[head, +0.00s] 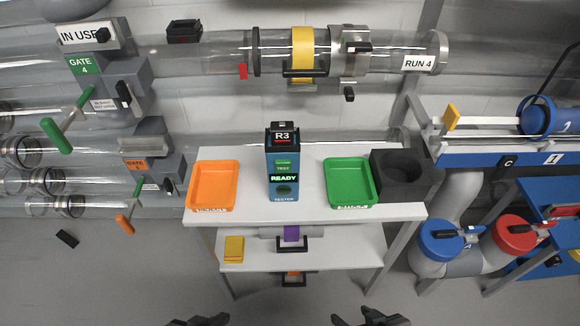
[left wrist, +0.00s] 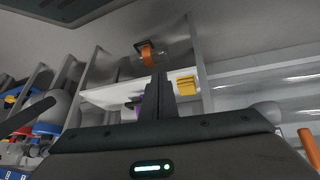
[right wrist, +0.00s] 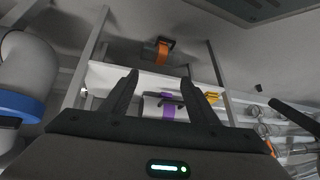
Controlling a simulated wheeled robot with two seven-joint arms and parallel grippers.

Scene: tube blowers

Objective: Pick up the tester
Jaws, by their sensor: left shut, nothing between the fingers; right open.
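The tester (head: 284,165) is a blue and dark upright box with a lit READY display and an R3 label on top. It stands on the white table's top (head: 300,215), between the orange and green trays. My left gripper (left wrist: 158,82) is shut and empty in the left wrist view. My right gripper (right wrist: 163,85) is open and empty in the right wrist view. Both show only partly at the bottom edge of the head view, well short of the table and apart from the tester. The tester cannot be made out in the wrist views.
The orange tray (head: 214,186) is left of the tester. A lower shelf (head: 330,250) holds a yellow block (head: 233,249) and a purple-banded piece (head: 291,234). Clear tubes run behind.

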